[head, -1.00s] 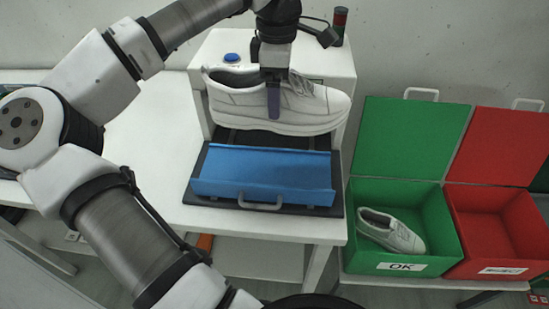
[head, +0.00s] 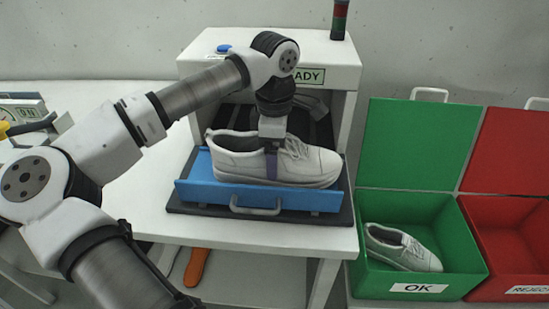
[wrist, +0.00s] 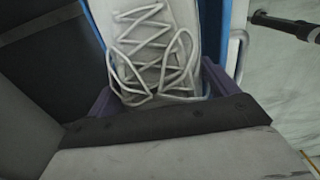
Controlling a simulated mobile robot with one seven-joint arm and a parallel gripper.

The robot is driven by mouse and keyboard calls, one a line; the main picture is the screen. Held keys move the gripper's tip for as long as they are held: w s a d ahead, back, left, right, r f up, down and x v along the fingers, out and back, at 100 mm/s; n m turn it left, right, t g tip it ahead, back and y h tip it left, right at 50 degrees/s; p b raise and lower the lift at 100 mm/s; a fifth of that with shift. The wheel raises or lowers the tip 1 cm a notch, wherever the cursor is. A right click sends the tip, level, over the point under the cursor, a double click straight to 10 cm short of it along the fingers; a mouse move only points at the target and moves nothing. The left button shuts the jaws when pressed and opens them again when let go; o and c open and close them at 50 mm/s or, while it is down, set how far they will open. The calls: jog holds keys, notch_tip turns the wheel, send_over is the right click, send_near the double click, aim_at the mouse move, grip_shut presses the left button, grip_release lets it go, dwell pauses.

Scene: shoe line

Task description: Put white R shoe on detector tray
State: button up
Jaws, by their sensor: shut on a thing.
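A white shoe (head: 235,162) with its toe to the right is at the blue detector tray (head: 200,190) in the head view. My gripper (head: 271,165) comes down from above and is shut on the shoe's middle. The shoe sits low within the tray's outline; its sole is partly hidden behind the tray's front wall, and I cannot tell whether it touches the tray floor. In the wrist view the white laces and upper of the shoe (wrist: 150,50) lie between the purple fingers (wrist: 155,95).
The detector housing (head: 330,60) with a READY sign stands behind the tray. A green OK bin (head: 465,235) holding another white shoe (head: 400,247) and a red REJECT bin (head: 520,235) are at the right. The white table (head: 130,195) is clear left of the tray.

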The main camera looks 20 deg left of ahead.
jog(key=shift+f, duration=0.2)
jog(key=o, duration=1.1)
jog(key=shift+c, duration=0.2)
notch_tip(320, 180, up, 12)
jog(key=shift+r+b, duration=0.25)
jog(key=shift+b, duration=0.1)
